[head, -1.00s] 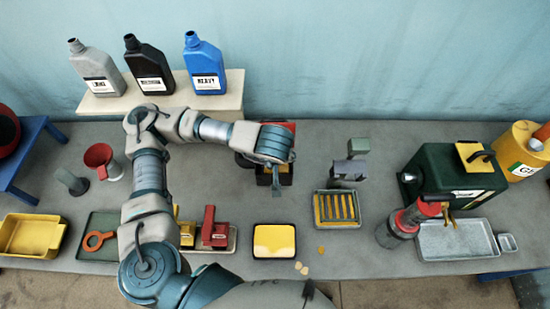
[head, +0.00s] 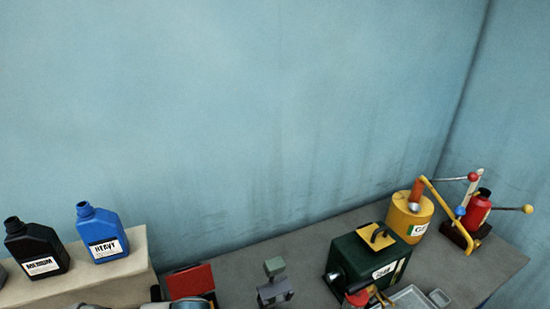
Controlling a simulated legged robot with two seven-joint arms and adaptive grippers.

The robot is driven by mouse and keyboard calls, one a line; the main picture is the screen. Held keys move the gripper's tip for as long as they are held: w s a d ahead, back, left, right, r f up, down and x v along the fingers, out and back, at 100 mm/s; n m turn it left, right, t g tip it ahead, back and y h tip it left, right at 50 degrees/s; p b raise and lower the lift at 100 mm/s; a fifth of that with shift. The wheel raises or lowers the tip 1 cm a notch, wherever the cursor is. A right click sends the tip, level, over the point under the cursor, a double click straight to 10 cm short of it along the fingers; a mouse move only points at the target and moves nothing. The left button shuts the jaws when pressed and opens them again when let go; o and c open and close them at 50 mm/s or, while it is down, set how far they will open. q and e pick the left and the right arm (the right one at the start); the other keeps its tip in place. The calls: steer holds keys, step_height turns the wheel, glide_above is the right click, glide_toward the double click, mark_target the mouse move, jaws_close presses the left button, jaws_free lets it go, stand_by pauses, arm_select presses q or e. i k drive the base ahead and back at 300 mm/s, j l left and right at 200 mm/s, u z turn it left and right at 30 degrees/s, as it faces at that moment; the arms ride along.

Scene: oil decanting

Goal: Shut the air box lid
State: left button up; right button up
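A red lid (head: 190,282), which looks like the air box lid, stands raised at the bottom edge, left of the middle. The dark body of its box is almost wholly cut off by the frame. A grey-blue part of my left arm shows at the bottom edge, just left of and below the lid. The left gripper's fingers are below the frame, so I cannot see whether they touch the lid.
Black (head: 36,248) and blue (head: 102,234) bottles stand on a pale shelf (head: 140,262). The wall fills the upper view.

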mark_target(194, 280)
steer(key=k+l, duration=0.4)
steer(key=k, duration=0.2)
steer(key=k+l, duration=0.45)
steer(key=k, duration=0.1)
